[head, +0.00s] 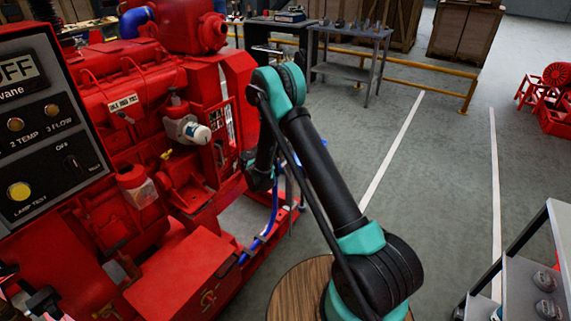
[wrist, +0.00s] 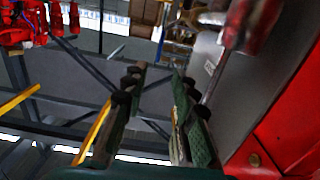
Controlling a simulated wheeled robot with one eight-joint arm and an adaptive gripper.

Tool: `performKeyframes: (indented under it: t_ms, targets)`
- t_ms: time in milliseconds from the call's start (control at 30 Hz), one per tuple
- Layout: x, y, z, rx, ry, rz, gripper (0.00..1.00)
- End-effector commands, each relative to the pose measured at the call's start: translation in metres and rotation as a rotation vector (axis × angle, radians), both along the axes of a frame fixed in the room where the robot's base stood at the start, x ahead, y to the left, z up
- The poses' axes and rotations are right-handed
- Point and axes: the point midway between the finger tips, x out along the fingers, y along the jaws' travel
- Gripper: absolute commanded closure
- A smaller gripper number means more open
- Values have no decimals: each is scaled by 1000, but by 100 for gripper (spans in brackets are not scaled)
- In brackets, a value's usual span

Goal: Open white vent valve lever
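I cannot make out the white vent valve lever for certain in either view. In the wrist view, a pale, blurred fitting (wrist: 212,18) shows at the top, right of my fingers, against a red part; I cannot tell if it is the lever. My gripper (wrist: 156,80) is open, with a clear gap between its two dark green padded fingers and nothing between them.
A control panel (head: 45,120) stands at left. A blue hose (head: 262,235) runs low beside the pumpset. A grey table (head: 350,40) and yellow rail (head: 430,78) are behind. A shelf (head: 520,260) stands at lower right. The floor between is clear.

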Motion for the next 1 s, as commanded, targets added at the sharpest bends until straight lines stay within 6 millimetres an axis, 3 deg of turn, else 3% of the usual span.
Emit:
performKeyframes:
  t_ms: [167,300,500,667,1000]
  targets:
    - [14,-19,-10,75,113,-68,72]
    - [28,-41,-26,212,323,-155,72]
    - [28,-47,-33,432,655,-208,72]
    - [20,-37,-21,583,864,-185,72]
    - [-3,-3,35,851,1185,-41,72]
